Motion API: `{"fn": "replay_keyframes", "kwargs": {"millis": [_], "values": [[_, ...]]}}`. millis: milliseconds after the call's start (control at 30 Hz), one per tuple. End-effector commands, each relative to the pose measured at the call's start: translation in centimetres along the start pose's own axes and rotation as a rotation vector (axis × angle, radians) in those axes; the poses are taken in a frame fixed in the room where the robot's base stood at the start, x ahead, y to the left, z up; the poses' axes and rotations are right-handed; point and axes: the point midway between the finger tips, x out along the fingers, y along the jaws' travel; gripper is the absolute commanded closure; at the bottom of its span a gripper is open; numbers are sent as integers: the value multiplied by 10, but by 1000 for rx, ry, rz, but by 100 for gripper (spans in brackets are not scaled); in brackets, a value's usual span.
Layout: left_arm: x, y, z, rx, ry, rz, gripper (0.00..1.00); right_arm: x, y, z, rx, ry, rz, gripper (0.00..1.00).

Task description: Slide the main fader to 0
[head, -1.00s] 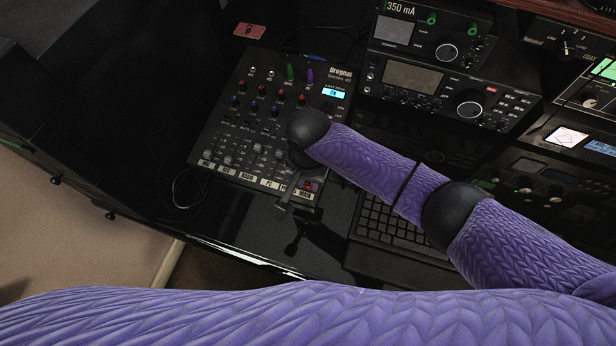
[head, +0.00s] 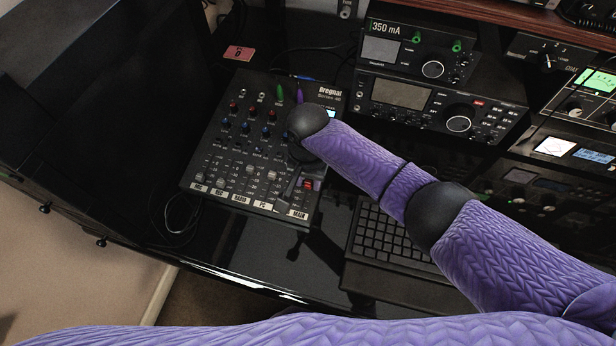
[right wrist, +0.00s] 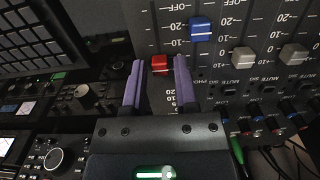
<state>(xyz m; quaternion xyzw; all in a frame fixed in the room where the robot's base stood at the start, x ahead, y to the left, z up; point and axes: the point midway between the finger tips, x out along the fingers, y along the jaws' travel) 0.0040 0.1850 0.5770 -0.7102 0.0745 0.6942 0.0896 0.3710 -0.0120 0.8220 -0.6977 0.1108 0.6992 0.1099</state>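The mixer (head: 196,160) lies on the dark desk, its MAIN label at the front right corner. The main fader has a red cap (head: 308,184), also seen in the right wrist view (right wrist: 160,64). In the head view the right gripper (head: 291,188) is partly hidden under my wrist. My left gripper is not in view.
A blue fader cap (right wrist: 201,29) and grey caps (right wrist: 242,56) stand beside the main fader. A keyboard (head: 392,238) lies right of the mixer, with radio units (head: 440,107) behind. A red card (head: 239,53) lies behind the mixer.

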Motion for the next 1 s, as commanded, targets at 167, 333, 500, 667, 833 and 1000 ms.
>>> {"fn": "replay_keyframes", "kwargs": {"millis": [167, 333, 500, 667, 833, 1000], "values": [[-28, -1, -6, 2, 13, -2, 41, -47, -1, -1, 0, 4, -4, 63], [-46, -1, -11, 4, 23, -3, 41, -84, 0, 0, 0, 3, -3, 63], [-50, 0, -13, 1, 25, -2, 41, -98, 0, 0, 1, 1, -1, 63], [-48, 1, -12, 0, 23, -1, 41, -97, 0, 0, 0, 0, 0, 63], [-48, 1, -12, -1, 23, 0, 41, -97, 0, 0, 0, 0, 0, 63], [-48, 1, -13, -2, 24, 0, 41, -96, 0, 0, 0, 0, 0, 63]]}}
